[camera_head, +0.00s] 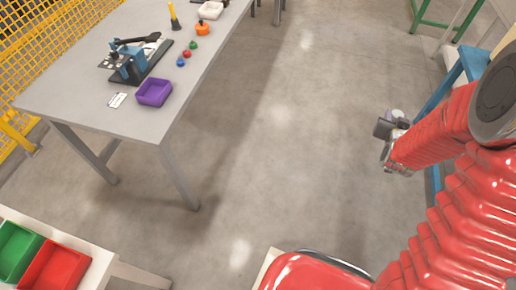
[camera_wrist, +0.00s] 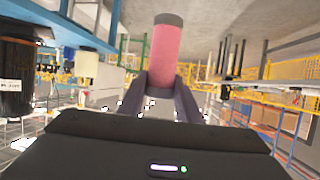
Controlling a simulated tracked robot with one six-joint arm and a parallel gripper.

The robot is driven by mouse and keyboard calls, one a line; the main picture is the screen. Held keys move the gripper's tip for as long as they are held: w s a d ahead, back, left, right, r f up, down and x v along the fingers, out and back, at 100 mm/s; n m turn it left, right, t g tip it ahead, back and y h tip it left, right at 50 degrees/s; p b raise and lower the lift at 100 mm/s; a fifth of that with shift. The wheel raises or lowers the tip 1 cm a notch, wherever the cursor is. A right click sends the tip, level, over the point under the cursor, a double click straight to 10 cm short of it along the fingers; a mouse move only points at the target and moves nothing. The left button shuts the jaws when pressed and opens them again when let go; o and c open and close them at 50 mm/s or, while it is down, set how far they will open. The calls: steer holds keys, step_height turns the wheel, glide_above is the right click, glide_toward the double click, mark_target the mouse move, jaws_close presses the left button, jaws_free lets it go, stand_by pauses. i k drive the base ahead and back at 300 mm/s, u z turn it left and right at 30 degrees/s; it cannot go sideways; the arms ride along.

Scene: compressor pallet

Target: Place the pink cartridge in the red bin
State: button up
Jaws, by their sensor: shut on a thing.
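The pink cartridge (camera_wrist: 163,57), with dark grey end caps, stands nearly upright in the wrist view. My gripper (camera_wrist: 163,88) is shut on its lower end. In the head view my gripper (camera_head: 391,130) is at the right, over open floor, and the cartridge is hard to make out there. The red bin (camera_head: 55,268) is at the lower left of the head view on a light table, cut by the picture's edge. Its visible inside looks empty. My gripper is far to the right of the bin.
A green bin (camera_head: 17,250) stands beside the red bin. A grey table (camera_head: 150,122) holds a purple tray (camera_head: 154,93), a blue clamp device (camera_head: 130,65) and small coloured knobs. A blue frame (camera_head: 435,95) is close to my arm. The floor between is clear.

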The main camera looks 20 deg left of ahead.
mark_target(62, 273)
steer(key=z, duration=0.2)
steer(key=i, duration=0.75)
steer(key=u, duration=2.05)
steer(key=i, duration=0.25)
steer(key=u, duration=2.2)
